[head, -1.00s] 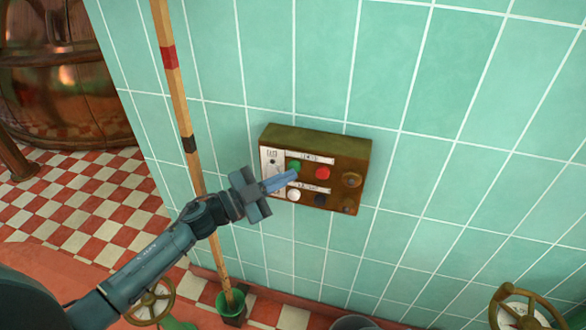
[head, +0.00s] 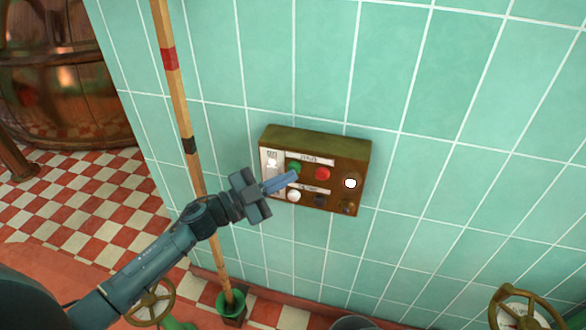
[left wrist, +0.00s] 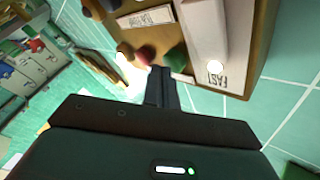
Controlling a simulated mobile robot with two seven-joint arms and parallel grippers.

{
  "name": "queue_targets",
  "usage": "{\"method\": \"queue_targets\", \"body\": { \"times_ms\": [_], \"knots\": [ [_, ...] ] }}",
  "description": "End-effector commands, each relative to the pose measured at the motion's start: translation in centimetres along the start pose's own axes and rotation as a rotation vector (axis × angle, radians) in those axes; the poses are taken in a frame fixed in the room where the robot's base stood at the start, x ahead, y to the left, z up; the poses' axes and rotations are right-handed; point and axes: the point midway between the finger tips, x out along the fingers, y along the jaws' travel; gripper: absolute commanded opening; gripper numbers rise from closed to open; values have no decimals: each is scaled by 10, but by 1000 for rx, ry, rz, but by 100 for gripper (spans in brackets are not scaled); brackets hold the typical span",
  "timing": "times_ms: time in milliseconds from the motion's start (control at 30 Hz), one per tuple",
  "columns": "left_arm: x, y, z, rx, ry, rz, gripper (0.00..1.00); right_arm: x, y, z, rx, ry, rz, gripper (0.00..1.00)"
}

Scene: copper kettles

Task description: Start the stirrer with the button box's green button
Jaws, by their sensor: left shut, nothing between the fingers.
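The brown button box (head: 318,142) is fixed on the tiled wall. Its green button (head: 294,167) sits at the left of the upper row, beside a red button (head: 322,173). The round lamp (head: 350,183) at the right glows white. My left gripper (head: 293,176) is shut and empty, its fingertips just below the green button in the head view. In the left wrist view, the fingers (left wrist: 162,86) end close beside the green button (left wrist: 177,58); I cannot tell whether they touch it. My right gripper is not in view.
A white button (head: 294,196) and a dark button (head: 319,200) form the lower row. A striped wooden pole (head: 182,115) stands left of the box, its foot in a green holder (head: 231,306). A handwheel (head: 520,308) is at lower right. The wall around the box is clear.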

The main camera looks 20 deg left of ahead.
Motion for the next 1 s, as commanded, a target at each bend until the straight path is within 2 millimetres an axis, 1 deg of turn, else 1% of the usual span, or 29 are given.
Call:
{"method": "queue_targets", "body": {
  "times_ms": [200,567,1000],
  "knots": [
    [-8,5,-6,0,-1,1,0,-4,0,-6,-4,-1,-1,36],
    [-10,7,-8,-1,-1,1,0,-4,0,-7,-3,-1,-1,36],
    [-39,27,-29,-2,-1,1,0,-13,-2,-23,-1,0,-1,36]
  ]
}}
